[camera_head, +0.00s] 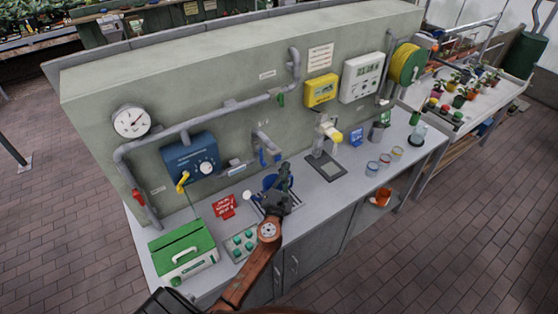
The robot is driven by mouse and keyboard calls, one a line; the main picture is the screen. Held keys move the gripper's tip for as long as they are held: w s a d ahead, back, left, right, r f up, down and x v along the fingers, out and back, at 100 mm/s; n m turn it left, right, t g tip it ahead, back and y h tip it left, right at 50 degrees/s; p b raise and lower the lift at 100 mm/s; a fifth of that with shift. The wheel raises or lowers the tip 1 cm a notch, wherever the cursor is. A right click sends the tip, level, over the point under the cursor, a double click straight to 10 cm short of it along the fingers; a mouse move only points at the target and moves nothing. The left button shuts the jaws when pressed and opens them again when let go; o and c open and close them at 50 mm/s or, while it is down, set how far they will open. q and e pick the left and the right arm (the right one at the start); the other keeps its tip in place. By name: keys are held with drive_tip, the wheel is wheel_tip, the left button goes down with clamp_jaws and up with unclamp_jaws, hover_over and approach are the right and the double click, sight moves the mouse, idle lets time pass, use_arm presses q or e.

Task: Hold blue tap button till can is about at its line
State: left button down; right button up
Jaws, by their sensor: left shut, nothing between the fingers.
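A grey pipe tap with blue parts (263,157) comes out of the green-grey wall above the bench. A blue can (270,181) stands on the bench below it, partly hidden behind my gripper. Its line and water level cannot be made out. My left gripper (286,169) is shut and empty, with its fingers pointing up in front of the can and close below the tap. Whether it touches the tap's button cannot be told. My right gripper is not in view.
A green-lidded box (183,249), a red sign (224,206) and a tray with green knobs (241,243) stand left of my arm. Clear bench lies between.

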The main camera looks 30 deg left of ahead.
sight(278, 158)
use_arm(q)
drive_tip(key=shift+w+a, duration=0.25)
drive_tip(key=shift+a, duration=0.45)
drive_tip(key=shift+w+a, duration=0.1)
drive_tip(key=shift+a, duration=0.05)
idle(0.9)
drive_tip(key=shift+w+a, duration=0.1)
drive_tip(key=shift+a, duration=0.15)
drive_tip(key=shift+w+a, duration=0.15)
drive_tip(key=shift+a, duration=0.25)
idle(5.6)
